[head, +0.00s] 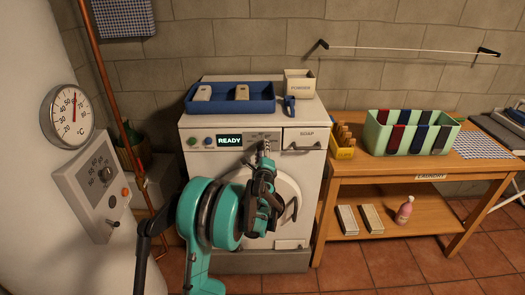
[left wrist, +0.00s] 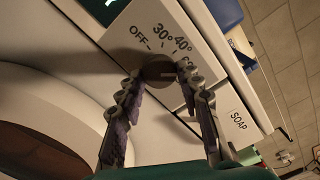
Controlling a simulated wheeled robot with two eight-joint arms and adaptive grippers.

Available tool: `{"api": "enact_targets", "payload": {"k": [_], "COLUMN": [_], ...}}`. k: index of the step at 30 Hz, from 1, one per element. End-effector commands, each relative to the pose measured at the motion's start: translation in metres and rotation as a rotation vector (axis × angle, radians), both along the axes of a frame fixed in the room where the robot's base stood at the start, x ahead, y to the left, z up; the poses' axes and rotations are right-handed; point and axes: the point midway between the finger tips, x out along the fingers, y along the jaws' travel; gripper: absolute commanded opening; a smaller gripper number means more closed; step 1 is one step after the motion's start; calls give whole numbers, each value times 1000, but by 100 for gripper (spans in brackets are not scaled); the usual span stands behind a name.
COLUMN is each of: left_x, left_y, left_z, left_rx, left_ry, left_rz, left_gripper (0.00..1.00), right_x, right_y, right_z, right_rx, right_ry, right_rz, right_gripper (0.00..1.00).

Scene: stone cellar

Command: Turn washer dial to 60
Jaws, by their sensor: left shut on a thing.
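The white washer (head: 310,165) stands against the wall, and its display (head: 229,140) reads READY. In the left wrist view the dark round dial (left wrist: 160,70) sits on the panel, with OFF, 30° and 40° printed around it. A further label to the right is partly covered by a finger. My left gripper (head: 264,155) is at the panel, its fingers on either side of the dial, shut on it. A pale line on the dial points to the right in the wrist view. In the head view my gripper mostly hides the dial. My right gripper is not in view.
A blue tray (head: 230,106) and a POWDER box (head: 299,84) stand on the washer. The SOAP drawer (head: 303,139) is right of the dial. A wooden table (head: 345,170) with a green divided bin (head: 372,133) stands to the right.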

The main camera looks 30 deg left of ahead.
Motion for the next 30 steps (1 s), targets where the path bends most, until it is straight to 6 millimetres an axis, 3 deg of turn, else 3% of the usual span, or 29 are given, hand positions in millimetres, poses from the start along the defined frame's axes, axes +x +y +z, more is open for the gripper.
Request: {"api": "enact_targets", "payload": {"k": [4, 5, 7, 20, 30], "left_x": [0, 0, 0, -8, -68], "left_y": [-1, -1, -1, -6, -43], "left_z": [-1, -1, -1, 0, 0], "left_rx": [-2, -2, -2, -2, -2], "left_ry": [-1, 0, -1, -1, -1], "left_rz": [-1, -2, -1, -1, -2], "left_gripper": [6, 38, 56, 56, 56], "right_x": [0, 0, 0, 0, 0], "right_y": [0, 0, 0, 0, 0], "right_z": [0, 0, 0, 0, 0], "right_rx": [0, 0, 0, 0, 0], "right_ry": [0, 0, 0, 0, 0], "right_rz": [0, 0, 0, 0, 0], "right_gripper": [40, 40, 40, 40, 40]}}
